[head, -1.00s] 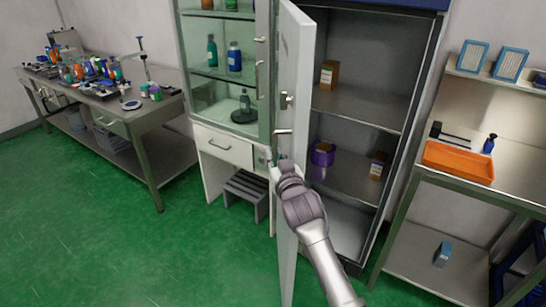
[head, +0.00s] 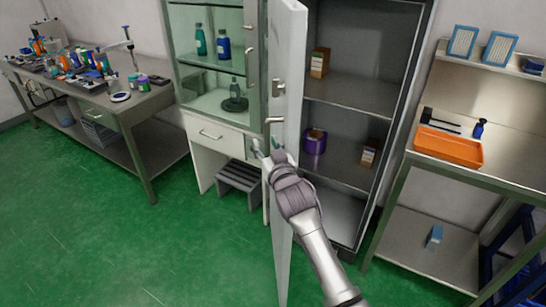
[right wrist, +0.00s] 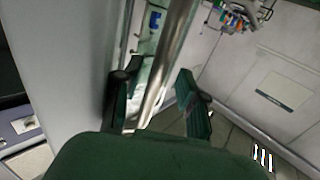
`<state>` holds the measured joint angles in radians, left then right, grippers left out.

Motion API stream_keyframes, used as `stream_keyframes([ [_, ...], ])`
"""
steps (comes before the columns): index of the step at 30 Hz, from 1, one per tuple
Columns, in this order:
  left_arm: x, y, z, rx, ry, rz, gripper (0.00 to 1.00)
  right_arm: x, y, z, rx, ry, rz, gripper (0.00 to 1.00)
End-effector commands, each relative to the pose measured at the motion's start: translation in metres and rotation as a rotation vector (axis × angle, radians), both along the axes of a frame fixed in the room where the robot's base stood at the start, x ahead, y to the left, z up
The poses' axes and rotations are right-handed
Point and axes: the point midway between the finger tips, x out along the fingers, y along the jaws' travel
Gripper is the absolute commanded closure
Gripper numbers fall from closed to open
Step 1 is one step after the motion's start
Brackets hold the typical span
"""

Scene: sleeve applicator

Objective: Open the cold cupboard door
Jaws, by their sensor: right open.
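The cold cupboard (head: 350,140) is the tall grey cabinet at the centre of the head view. Its door (head: 289,70) stands wide open, seen nearly edge-on, with a lever handle (head: 274,120) on its left face. My right gripper (head: 266,151) is at the door's left side, just below that handle. In the right wrist view its two fingers (right wrist: 158,100) are spread apart. A shiny metal bar (right wrist: 170,65) runs between them, next to the grey door face (right wrist: 70,60); I cannot tell whether they touch it. My left gripper is not in view.
A glass-fronted cabinet (head: 215,100) stands left of the door, with a step stool (head: 238,183) below. A steel table with an orange tray (head: 447,147) stands at right. Boxes and a purple container (head: 315,140) sit inside the cupboard. Green floor is clear at left.

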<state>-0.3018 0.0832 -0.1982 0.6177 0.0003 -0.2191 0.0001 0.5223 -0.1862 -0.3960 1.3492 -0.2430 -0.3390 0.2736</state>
Motion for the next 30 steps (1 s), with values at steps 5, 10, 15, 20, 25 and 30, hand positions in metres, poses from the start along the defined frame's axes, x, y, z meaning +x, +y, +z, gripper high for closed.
stream_keyframes([
  [5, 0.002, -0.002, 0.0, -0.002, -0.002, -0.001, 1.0, -0.031, -0.012, -0.002, 0.0, 0.002, -0.001, 0.59],
  [10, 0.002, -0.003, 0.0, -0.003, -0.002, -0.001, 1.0, -0.066, -0.025, -0.002, 0.0, 0.002, 0.0, 0.59],
  [15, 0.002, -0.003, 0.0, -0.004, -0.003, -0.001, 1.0, -0.091, -0.034, -0.001, 0.0, 0.002, 0.0, 0.59],
  [20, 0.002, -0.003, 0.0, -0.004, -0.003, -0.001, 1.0, -0.102, -0.038, 0.0, 0.001, 0.0, 0.0, 0.59],
  [25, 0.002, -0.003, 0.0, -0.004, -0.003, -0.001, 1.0, -0.104, -0.039, 0.0, 0.0, 0.001, 0.0, 0.59],
  [30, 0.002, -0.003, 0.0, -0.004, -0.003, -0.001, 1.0, -0.103, -0.039, -0.002, -0.001, 0.004, 0.0, 0.69],
])
